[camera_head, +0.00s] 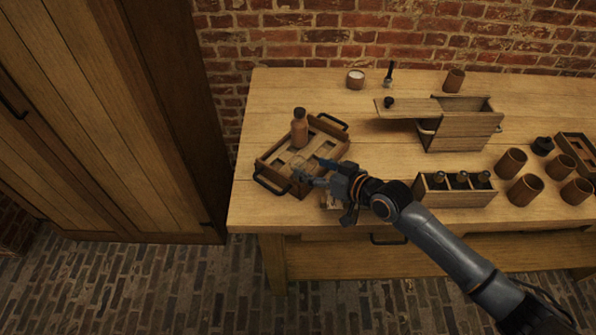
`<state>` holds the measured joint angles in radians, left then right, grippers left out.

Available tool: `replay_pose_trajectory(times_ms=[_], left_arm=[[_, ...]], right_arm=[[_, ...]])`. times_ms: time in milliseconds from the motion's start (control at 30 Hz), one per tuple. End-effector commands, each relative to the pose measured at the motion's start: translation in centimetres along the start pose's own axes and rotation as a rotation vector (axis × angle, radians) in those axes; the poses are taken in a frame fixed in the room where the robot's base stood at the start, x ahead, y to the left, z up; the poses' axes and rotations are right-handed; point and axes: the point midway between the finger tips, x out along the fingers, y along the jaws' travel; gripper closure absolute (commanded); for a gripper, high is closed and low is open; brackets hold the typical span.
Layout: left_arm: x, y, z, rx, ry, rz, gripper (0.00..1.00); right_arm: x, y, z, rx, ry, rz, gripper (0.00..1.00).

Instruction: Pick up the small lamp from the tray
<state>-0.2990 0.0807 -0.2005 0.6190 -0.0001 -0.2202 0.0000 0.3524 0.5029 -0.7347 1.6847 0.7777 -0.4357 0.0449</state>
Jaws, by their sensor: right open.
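The wooden tray (334,136) with dark handles stands at the left end of the table. A brown bottle (299,130) with a dark cap stands upright at its back left. My right gripper (316,171) reaches in from the lower right over the tray's front right part, fingers open and pointing left. A small, pale, glassy thing (299,176), perhaps the small lamp, shows by the fingertips; I cannot tell whether they touch it. The gripper hides the tray's right front corner. My left gripper is not in view.
A small thing (329,201) lies partly hidden under my right gripper. A box with dark bottles (455,196), a larger wooden box (458,135) and several brown cups (525,190) stand to the right. The table is clear behind the tray.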

Motion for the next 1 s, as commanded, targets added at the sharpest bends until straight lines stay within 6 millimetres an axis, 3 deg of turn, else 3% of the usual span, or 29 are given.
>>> replay_pose_trajectory(times_ms=[267, 533, 867, 1000], left_arm=[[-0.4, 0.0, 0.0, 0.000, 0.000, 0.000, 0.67], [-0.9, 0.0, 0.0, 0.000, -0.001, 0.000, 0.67], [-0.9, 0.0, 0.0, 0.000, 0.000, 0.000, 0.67], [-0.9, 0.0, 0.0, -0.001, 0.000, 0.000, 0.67]], right_arm=[[2.1, -0.1, -0.1, 0.000, -0.001, 0.000, 0.31], [5.8, -0.1, 0.2, 0.000, -0.001, 0.000, 0.31], [6.5, -0.1, 0.2, -0.001, -0.001, 0.000, 0.31], [6.5, -0.1, 0.2, -0.001, -0.001, 0.000, 0.58]])
